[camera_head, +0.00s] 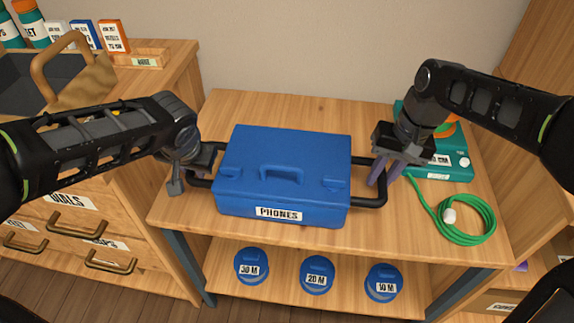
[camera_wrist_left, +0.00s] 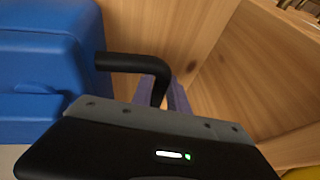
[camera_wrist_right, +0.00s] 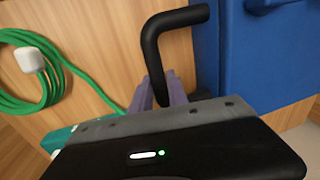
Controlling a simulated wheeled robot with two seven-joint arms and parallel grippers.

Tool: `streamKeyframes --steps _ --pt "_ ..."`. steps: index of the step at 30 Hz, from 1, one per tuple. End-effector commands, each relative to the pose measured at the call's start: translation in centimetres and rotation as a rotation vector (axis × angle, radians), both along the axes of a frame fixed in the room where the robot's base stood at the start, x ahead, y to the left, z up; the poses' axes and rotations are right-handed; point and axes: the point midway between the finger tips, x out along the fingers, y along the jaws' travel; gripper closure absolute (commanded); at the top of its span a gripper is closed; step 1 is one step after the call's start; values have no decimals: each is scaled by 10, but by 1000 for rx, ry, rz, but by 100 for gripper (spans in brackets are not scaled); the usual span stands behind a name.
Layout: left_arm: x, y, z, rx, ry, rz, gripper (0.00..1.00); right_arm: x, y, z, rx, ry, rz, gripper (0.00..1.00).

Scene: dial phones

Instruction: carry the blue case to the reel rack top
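The blue case (camera_head: 283,178), labelled PHONES, is upright at the middle of the wooden reel rack top (camera_head: 430,232). I cannot tell whether its underside touches the wood. My left gripper (camera_head: 190,180) is at the black side handle on the case's left; in the left wrist view its purple fingers (camera_wrist_left: 174,98) are close on both sides of that handle (camera_wrist_left: 135,63). My right gripper (camera_head: 384,171) is at the right handle; in the right wrist view its fingers (camera_wrist_right: 162,92) sit against both sides of the handle bar (camera_wrist_right: 152,45). The case's back is hidden.
A teal box (camera_head: 455,157) and a coiled green cable (camera_head: 462,222) lie on the right of the top. Blue reels (camera_head: 318,275) stand on the shelf below. A drawer cabinet (camera_head: 90,225) with a basket (camera_head: 95,85) stands at left. Bare wood lies behind the case.

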Motion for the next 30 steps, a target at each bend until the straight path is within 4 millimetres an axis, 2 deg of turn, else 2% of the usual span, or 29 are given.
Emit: streamKeyframes --steps 1,7,17,23,30 --pt "0 0 2 0 -1 0 76 0 0 2 0 -1 0 76" --pt "0 0 2 0 -1 0 60 0 0 2 0 -1 0 60" --pt "-1 0 6 0 -2 0 60 0 0 2 0 -1 0 60" --pt "-9 -4 27 0 -6 0 60 0 0 2 0 -1 0 60" --pt "-29 -11 71 0 -6 0 60 0 0 2 0 -1 0 60"
